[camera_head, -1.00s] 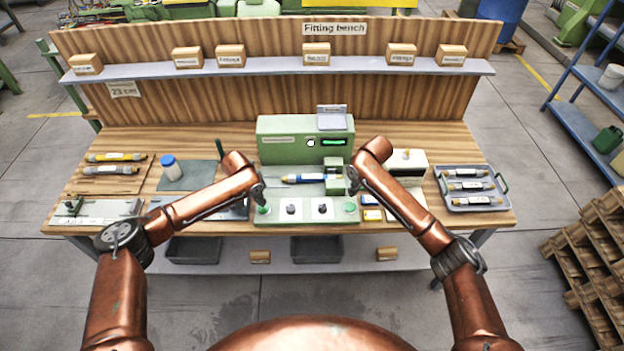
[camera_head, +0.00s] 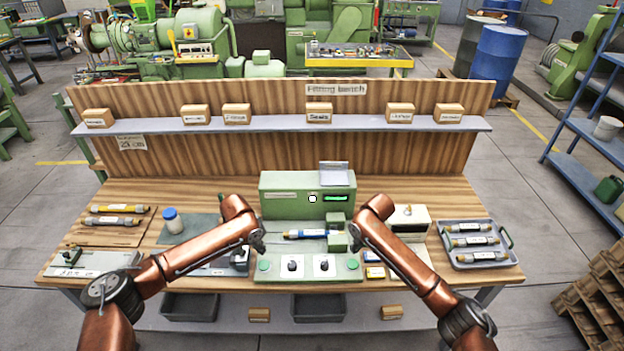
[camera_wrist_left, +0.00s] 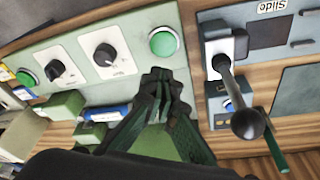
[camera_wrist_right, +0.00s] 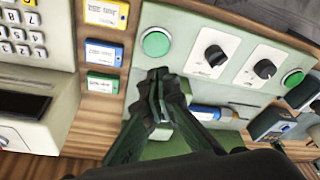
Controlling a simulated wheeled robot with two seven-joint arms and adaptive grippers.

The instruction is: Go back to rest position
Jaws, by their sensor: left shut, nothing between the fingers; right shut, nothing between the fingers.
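My left gripper (camera_head: 258,240) is shut and empty, just above the front left of the green machine (camera_head: 278,195) on the bench. In the left wrist view its closed fingers (camera_wrist_left: 160,82) sit near a green button (camera_wrist_left: 163,42). My right gripper (camera_head: 357,238) is shut and empty at the machine's front right. In the right wrist view its closed fingers (camera_wrist_right: 158,78) sit near another green button (camera_wrist_right: 155,42). A blue-labelled cylinder (camera_head: 306,234) lies in the machine between the two grippers.
The wooden bench (camera_head: 400,190) carries a grey tray (camera_head: 484,264) of cylinders at right. A shelf (camera_head: 280,124) with labelled boxes runs behind. A lever (camera_wrist_left: 248,122) stands close beside my left gripper.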

